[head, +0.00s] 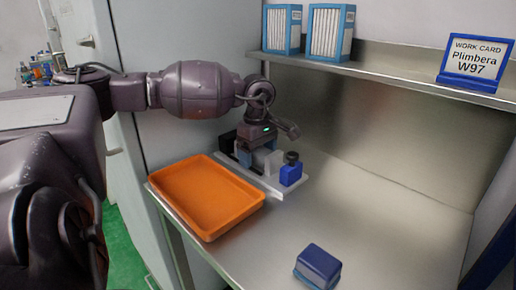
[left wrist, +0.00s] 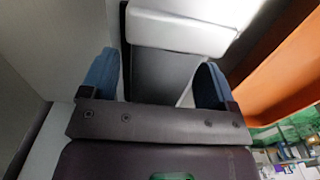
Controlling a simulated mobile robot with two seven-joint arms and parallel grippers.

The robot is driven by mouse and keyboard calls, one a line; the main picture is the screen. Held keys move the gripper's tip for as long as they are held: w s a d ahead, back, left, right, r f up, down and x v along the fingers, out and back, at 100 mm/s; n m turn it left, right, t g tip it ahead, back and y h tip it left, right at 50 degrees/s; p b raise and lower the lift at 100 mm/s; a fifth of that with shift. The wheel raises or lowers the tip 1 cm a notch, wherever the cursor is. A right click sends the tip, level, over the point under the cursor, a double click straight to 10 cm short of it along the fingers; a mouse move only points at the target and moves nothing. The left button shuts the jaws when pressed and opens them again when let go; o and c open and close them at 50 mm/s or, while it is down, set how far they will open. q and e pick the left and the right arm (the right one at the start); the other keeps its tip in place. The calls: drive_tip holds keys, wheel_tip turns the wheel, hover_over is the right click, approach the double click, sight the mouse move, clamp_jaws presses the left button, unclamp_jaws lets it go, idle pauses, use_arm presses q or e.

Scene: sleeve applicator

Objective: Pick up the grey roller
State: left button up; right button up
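A white sleeve applicator base (head: 262,185) stands at the back of the steel table, behind the orange tray. A pale grey-white rounded piece (head: 274,160) stands on it, partly hidden by my gripper; I cannot tell whether it is the grey roller. My left gripper (head: 261,152) is low over the applicator, pointing down. In the left wrist view its two blue fingertips (left wrist: 157,78) are wide apart. A black surface (left wrist: 160,72) shows between them, with a pale rounded bar (left wrist: 178,27) just beyond; no grip on either is visible. My right gripper is not in view.
A blue block with a black knob (head: 291,169) sits at the applicator's right end. An empty orange tray (head: 207,196) lies in front. A dark blue block (head: 318,266) lies near the front. A shelf (head: 385,73) holds blue-and-white boxes and a work card (head: 477,62). The table's right side is clear.

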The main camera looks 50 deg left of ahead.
use_arm(q)
drive_tip(key=c, duration=1.1)
drive_tip(key=shift+r, duration=0.1)
drive_tip(key=shift+c, duration=0.2)
